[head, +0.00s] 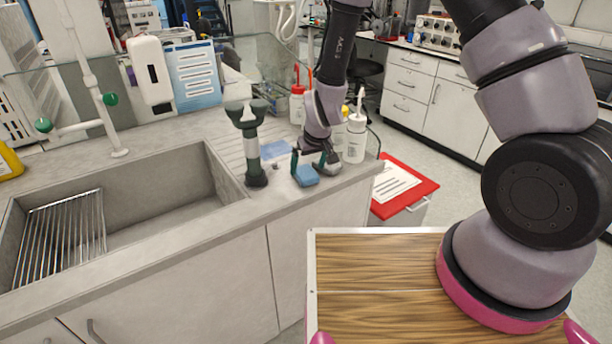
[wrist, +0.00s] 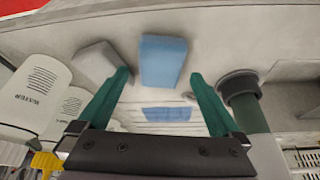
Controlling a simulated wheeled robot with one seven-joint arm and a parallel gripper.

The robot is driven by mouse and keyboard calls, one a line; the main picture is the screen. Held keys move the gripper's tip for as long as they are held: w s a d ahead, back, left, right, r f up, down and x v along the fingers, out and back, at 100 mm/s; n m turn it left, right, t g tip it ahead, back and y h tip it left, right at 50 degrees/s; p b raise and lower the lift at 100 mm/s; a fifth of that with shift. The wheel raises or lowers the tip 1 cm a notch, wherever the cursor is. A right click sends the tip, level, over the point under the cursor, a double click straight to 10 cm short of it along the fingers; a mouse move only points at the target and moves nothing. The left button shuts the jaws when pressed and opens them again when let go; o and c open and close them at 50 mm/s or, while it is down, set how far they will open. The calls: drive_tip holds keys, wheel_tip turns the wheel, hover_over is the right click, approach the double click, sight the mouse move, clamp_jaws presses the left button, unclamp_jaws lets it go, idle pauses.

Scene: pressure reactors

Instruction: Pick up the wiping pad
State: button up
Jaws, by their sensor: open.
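The wiping pad is most likely the small blue block (head: 307,176) on the grey counter near its front edge. In the wrist view the blue block (wrist: 162,60) lies between and just beyond the two green fingertips. My gripper (head: 303,163) is low over the counter at the block; it also shows in the wrist view (wrist: 159,77). It is open, with nothing held between its fingers. I cannot tell whether a finger touches the block.
A grey block (wrist: 97,58) lies left of the pad in the wrist view. A dark green upright fixture (head: 252,150) stands left of my gripper. White bottles (head: 355,138) stand right. A flat blue piece (wrist: 167,114) lies on the ribbed drainer. The sink (head: 150,205) is further left.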

sight(307, 173)
drive_tip(key=shift+x, duration=1.45)
drive_tip(key=c, duration=1.2)
drive_tip(key=shift+r, duration=5)
drive_tip(key=shift+c, duration=0.2)
